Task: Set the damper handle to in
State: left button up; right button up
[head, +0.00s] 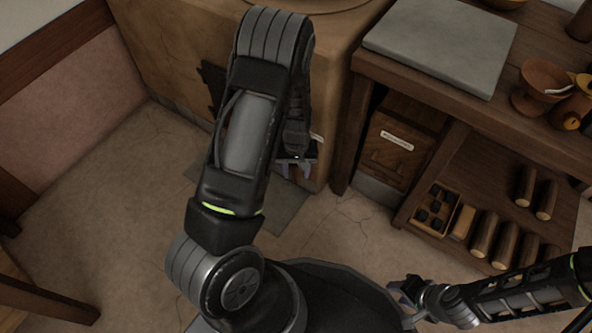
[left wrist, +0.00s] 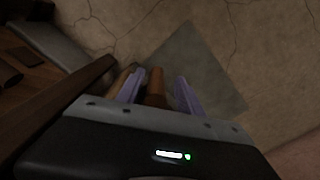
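My left gripper (head: 296,170) hangs low beside the right face of the tan stove block (head: 330,90). In the left wrist view its purple fingers (left wrist: 160,92) are apart. A reddish-brown rod (left wrist: 156,82), probably the damper handle, shows between them, closer to the left finger, with a gap to the right finger. I cannot tell whether it touches the left finger. In the head view the gripper and arm hide this rod, so its setting cannot be read. My right gripper (head: 398,290) is low at the right, away from the stove; its finger opening is unclear.
A wooden bench (head: 430,75) with a grey slab (head: 440,40) stands right of the stove. Under it are a labelled wooden box (head: 398,150), a small compartment tray (head: 436,208) and several logs (head: 507,245). A grey floor plate (head: 285,215) lies below the left gripper. Floor at left is clear.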

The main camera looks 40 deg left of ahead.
pick_arm(q)
jog(key=shift+d+r+p, duration=0.1)
jog(key=shift+r+p, duration=0.2)
jog(key=shift+r, duration=0.25)
notch_tip(320, 180, up, 7)
jog(key=p, duration=0.3)
jog(key=shift+f, duration=0.1)
jog(key=shift+f, duration=0.1)
jog(key=shift+c, duration=0.4)
